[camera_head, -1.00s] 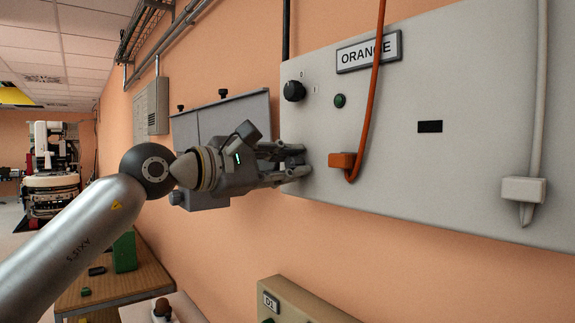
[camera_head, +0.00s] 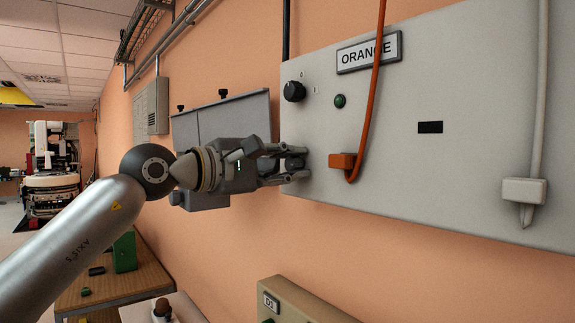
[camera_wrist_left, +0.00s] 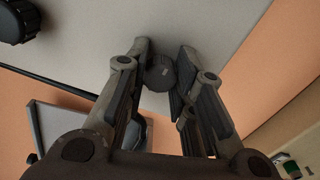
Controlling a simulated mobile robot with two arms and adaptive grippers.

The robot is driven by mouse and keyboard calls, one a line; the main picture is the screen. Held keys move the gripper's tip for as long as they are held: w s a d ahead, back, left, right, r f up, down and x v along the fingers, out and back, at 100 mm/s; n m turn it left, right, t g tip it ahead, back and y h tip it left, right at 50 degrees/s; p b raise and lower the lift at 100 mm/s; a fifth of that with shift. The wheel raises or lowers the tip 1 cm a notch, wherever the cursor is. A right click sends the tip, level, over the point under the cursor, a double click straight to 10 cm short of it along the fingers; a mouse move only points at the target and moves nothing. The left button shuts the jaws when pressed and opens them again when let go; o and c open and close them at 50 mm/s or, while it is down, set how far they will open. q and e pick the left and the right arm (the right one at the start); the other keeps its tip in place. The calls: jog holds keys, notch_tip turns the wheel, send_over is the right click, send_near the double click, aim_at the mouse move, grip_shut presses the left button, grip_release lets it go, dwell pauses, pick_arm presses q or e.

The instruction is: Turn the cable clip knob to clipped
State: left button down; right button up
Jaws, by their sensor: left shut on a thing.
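The cable clip knob (camera_wrist_left: 160,73) is a small dark grey round knob with a light mark, on the grey panel (camera_head: 470,90) near its lower left edge. My left gripper (camera_head: 300,163) reaches it from the left, and its fingers largely hide the knob in the head view. In the left wrist view the left gripper (camera_wrist_left: 162,75) has one finger on each side of the knob and is shut on it. My right gripper is in neither view.
A black knob marked 0 and I (camera_head: 294,91) and a green button (camera_head: 340,101) sit above. An orange cable (camera_head: 369,100) runs down to an orange clip (camera_head: 342,161), right of my fingers. A grey box (camera_head: 225,118) is on the wall behind my gripper.

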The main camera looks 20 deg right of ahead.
pick_arm(q)
jog(key=c, duration=1.2)
grip_release()
jog(key=shift+a, duration=0.1)
jog(key=v, duration=1.2)
